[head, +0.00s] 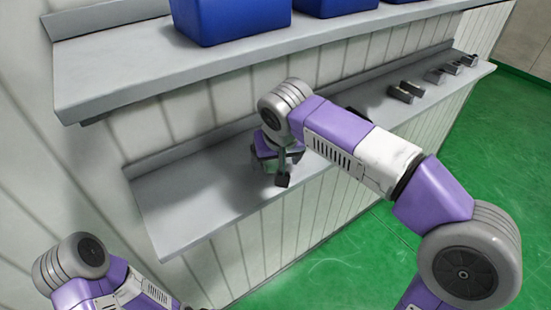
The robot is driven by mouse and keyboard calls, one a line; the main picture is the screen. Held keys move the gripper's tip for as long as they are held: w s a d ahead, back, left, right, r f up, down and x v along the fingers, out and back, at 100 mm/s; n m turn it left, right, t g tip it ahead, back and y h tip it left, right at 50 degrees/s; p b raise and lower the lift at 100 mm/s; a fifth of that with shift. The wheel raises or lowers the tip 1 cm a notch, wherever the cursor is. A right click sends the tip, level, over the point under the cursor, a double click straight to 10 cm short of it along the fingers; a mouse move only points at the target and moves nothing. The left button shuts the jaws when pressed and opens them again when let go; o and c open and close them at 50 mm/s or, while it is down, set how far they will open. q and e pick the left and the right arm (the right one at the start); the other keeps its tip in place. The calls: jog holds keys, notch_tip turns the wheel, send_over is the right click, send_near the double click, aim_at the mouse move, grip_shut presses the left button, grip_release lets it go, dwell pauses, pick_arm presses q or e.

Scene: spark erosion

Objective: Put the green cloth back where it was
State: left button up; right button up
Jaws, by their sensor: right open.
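My right gripper (272,168) is at the left part of the lower grey shelf (190,195), pointing down near its front edge. Its dark fingers show only in part, and its jaws are apart. A small dark greenish patch shows between and behind the fingers; I cannot tell if it is the green cloth. No green cloth shows clearly elsewhere. My left arm shows at the bottom left, with its gripper out of view.
An upper grey shelf (120,85) with blue bins (232,18) overhangs the lower shelf. Several small metal blocks (402,94) stand at the lower shelf's right end. A dark item (357,115) lies partly behind my right arm. The shelf's left end is bare.

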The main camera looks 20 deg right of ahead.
jog(key=p+v, duration=0.2)
jog(key=v, duration=0.9)
jog(key=shift+s+r, duration=0.2)
jog(key=shift+r, duration=0.05)
jog(key=shift+f, duration=0.1)
